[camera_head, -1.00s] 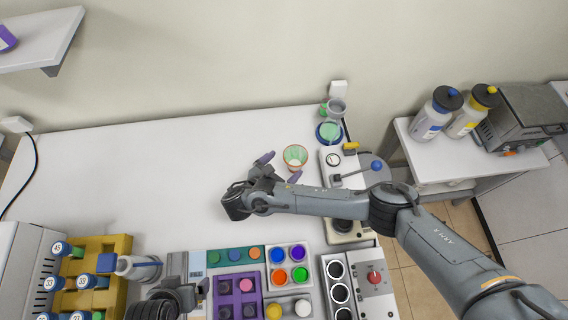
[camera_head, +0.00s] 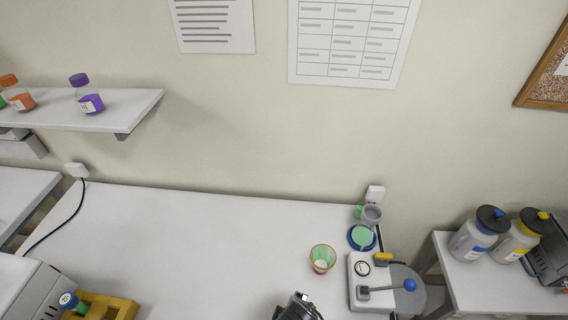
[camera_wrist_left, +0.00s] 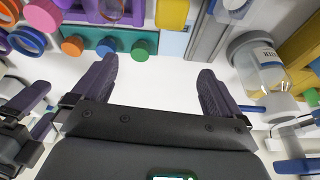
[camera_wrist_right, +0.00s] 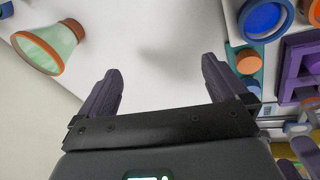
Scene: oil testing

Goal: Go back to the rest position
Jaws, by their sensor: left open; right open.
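My left gripper (camera_wrist_left: 155,95) is open and empty in the left wrist view, with its two purple-grey fingers apart over the white table. It is not visible in the head view. My right gripper (camera_wrist_right: 160,92) is open and empty in the right wrist view, over a bare part of the table. A dark part of my arm shows at the bottom edge of the head view. The clear cup with an orange rim (camera_head: 322,259) stands on the table, apart from the right gripper; it also shows in the right wrist view (camera_wrist_right: 52,45).
A device with a blue-knobbed lever (camera_head: 372,290) stands at the table's right. A side table holds two bottles (camera_head: 478,236). A yellow rack (camera_head: 105,306) is at the lower left. A glass jar (camera_wrist_left: 260,65) is beside the left gripper. The table's middle (camera_head: 200,240) is clear.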

